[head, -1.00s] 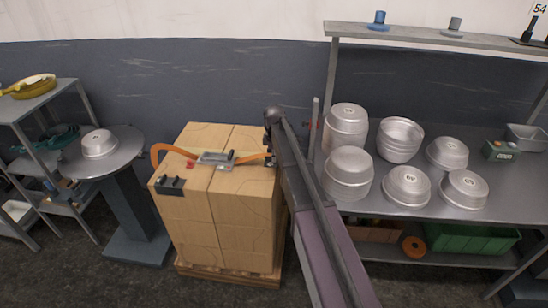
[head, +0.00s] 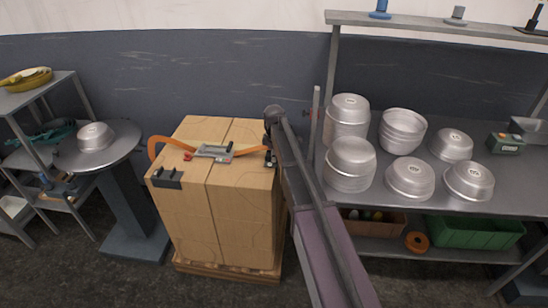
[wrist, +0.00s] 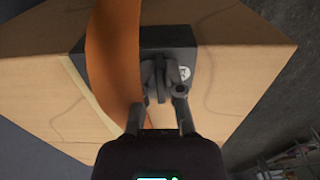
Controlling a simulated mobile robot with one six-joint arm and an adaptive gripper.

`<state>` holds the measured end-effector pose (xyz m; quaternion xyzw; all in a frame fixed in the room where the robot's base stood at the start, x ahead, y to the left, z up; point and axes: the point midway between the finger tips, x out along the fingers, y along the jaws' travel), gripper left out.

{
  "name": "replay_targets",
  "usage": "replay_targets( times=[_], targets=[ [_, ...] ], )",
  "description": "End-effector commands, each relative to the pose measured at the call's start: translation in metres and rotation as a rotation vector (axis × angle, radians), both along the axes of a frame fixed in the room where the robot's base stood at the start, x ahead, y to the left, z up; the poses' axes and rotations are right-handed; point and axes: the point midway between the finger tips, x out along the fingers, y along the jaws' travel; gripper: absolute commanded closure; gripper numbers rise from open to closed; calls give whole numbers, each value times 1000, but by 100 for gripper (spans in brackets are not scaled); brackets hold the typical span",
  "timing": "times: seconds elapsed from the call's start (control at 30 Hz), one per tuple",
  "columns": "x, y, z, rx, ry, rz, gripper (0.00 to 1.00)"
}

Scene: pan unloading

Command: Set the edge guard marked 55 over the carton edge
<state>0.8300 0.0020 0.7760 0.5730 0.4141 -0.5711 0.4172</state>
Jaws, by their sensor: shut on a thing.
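The carton stack (head: 225,205) stands on a pallet, and my gripper (head: 268,152) is at its right top edge. In the wrist view my gripper (wrist: 161,88) is shut on a dark edge guard (wrist: 181,43) with a round white label. The label's number is too small to read. The guard lies close against the carton (wrist: 235,65); I cannot tell whether it is fully seated over the edge. An orange strap (wrist: 113,55) passes in front of the guard's left part. Another black guard (head: 166,179) sits on the carton's front left edge.
A grey strapping tool (head: 213,152) lies on the carton top, with the orange strap (head: 156,146) looping out left. A round pedestal table (head: 118,150) with one pan stands left. A shelf (head: 440,207) with several metal pans stands right, close to my arm.

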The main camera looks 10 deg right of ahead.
Motion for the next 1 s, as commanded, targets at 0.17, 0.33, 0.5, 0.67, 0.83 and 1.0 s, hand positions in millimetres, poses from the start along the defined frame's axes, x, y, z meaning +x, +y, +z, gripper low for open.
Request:
replay_targets(
  times=[0.17,0.33,0.5,0.67,0.83,1.0],
  targets=[
    [0,0,-5,0,0,0,100],
    [0,0,-6,0,0,0,100],
    [0,0,-5,0,0,0,100],
    [0,0,-5,0,0,0,69],
    [0,0,-5,0,0,0,50],
    [0,0,-5,0,0,0,50]
  ],
)
